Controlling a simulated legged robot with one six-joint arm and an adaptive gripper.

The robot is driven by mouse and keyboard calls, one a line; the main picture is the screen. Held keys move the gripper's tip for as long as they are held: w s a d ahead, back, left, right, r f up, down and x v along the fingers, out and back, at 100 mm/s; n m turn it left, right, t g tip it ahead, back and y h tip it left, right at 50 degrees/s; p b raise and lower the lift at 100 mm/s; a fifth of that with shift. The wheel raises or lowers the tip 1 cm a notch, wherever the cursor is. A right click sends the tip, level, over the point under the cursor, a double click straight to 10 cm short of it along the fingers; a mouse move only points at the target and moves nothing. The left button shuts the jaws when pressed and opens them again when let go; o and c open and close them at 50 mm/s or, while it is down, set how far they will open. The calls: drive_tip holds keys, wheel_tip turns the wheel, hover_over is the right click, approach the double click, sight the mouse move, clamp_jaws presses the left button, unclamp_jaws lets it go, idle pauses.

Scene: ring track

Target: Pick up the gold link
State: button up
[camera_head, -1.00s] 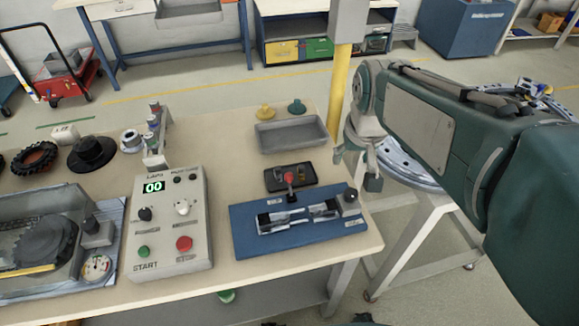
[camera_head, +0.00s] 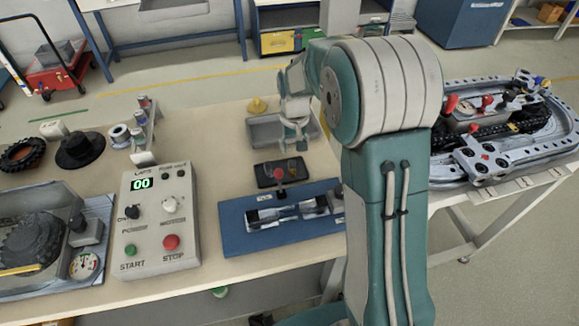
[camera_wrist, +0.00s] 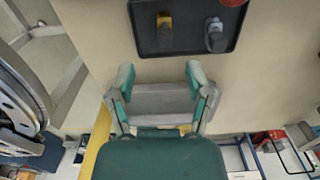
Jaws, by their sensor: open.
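The gold link (camera_wrist: 164,22) lies in a small black tray (camera_wrist: 188,45) at the top of the wrist view. A grey piece (camera_wrist: 214,38) lies beside it in the same tray, apart from it. The black tray also shows in the head view (camera_head: 263,180), where its contents are too small to tell apart. My gripper (camera_wrist: 160,76) is open and empty, its two fingers spread below the tray in the wrist view. In the head view my gripper (camera_head: 294,143) hangs over the bench near the grey bin, pointing down, partly blurred against it.
A grey bin (camera_head: 262,133) stands behind the black tray. A red-knobbed lever (camera_head: 280,170) and blue fixture plate (camera_head: 235,235) are in front of it. A control box (camera_head: 150,235) stands left. The ring track (camera_head: 500,165) is at the right.

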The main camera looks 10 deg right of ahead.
sight(291, 162)
drive_tip(key=f, duration=0.7)
drive_tip(key=shift+w+a+f, duration=0.1)
drive_tip(key=shift+a+f, duration=0.1)
drive_tip(key=shift+a, duration=0.1)
clamp_jaws()
